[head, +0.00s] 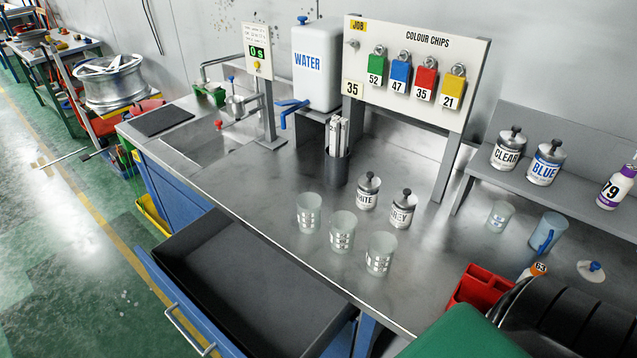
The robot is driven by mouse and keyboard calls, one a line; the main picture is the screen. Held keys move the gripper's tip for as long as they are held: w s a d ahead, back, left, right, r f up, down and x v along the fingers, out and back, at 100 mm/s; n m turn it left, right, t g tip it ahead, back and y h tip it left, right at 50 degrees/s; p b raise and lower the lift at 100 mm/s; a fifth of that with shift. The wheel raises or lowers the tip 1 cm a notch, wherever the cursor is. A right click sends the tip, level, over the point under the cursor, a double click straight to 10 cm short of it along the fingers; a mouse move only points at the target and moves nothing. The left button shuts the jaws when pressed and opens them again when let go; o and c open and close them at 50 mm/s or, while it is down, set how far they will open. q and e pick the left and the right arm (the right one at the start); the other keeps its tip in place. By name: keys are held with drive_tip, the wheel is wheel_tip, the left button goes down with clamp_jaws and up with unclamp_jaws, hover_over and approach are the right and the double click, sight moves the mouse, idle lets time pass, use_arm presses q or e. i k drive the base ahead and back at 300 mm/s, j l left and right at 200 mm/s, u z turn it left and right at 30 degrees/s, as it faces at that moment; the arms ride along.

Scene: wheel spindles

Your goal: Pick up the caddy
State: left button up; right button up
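No thing here is labelled as a caddy. A red open-topped holder (480,288) with what look like compartments stands at the lower right of the steel bench and may be the caddy. Its lower right side is hidden behind a dark ribbed shape and a green surface. A small green holder (210,93) stands by the sink at the back left. I cannot tell for certain which of them is the caddy. Neither of my grippers shows in the head view.
Several clear cups (342,230) and two labelled tins (402,212) stand mid-bench. A dark cylinder holder (337,165), a water tank (317,65) and a colour chip board (420,55) stand behind. An open dark-lined drawer (240,285) juts out in front. The bench's middle left is clear.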

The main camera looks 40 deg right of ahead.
sight(478, 287)
drive_tip(key=z, duration=0.5)
drive_tip(key=l+z, duration=0.15)
drive_tip(key=z, duration=0.85)
drive_tip(key=l+z, duration=0.1)
drive_tip(key=z, duration=0.85)
drive_tip(key=i, duration=0.05)
